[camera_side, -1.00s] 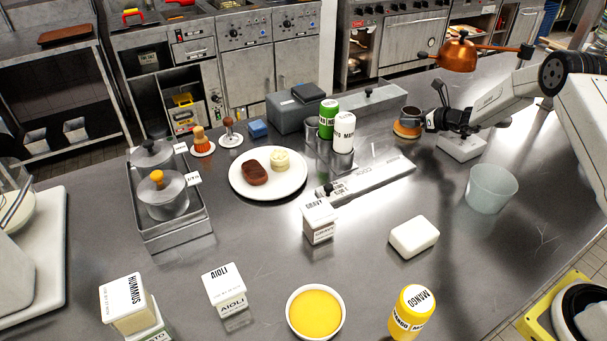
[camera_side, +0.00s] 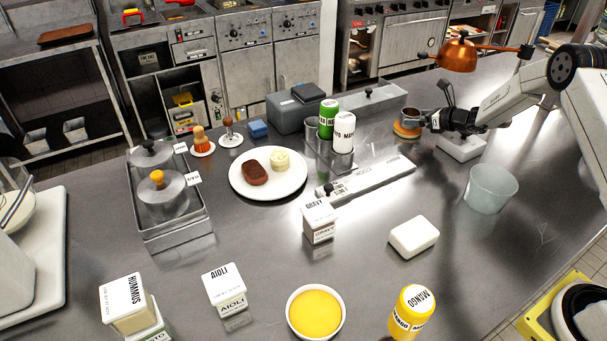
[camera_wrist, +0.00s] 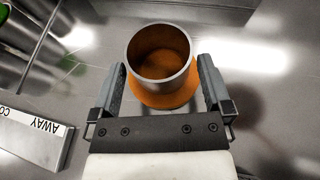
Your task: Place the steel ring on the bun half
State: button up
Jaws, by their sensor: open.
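The steel ring (camera_side: 411,116), a short open cylinder, sits upright on the orange-brown bun half (camera_side: 406,131) at the back right of the counter. In the wrist view the ring (camera_wrist: 161,52) looks seated on the bun half (camera_wrist: 165,99), whose edge shows around its base. The bun's top also shows through the ring. My gripper (camera_side: 428,119) is at the ring from the right. In the wrist view my gripper (camera_wrist: 162,66) is open, with one finger on each side of the ring and gaps between fingers and ring.
Sauce bottles (camera_side: 343,133) stand in a steel holder left of the ring. A long scale-like steel bar (camera_side: 375,178) lies in front. A translucent tub (camera_side: 491,190) stands at the right. A plate (camera_side: 240,183) holds a patty and a pale round item.

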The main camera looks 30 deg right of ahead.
jog(key=v, duration=1)
jog(key=shift+s+r, duration=0.1)
dwell(0.4)
jog(key=s+a+n+g+y, duration=0.1)
jog(key=s+a+n+g, duration=0.4)
jog(key=a, duration=0.4)
jog(key=s+a+n+g+y, duration=0.1)
jog(key=s+a+n+g, duration=0.2)
jog(key=a+n, duration=0.55)
jog(key=s+a+r+n+g+h, duration=0.1)
jog(key=s+a+n, duration=0.3)
jog(key=s+n, duration=0.4)
jog(key=s+a+r+n+g+h, duration=0.1)
jog(key=s+a+r+n+h, duration=0.1)
jog(key=s+a+n+h, duration=0.2)
jog(key=s+a+n, duration=0.1)
jog(key=s+n, duration=0.2)
jog(key=n, duration=0.4)
jog(key=shift+s+r+g+h, duration=0.15)
jog(key=shift+s+g+h, duration=0.15)
jog(key=shift+s, duration=0.05)
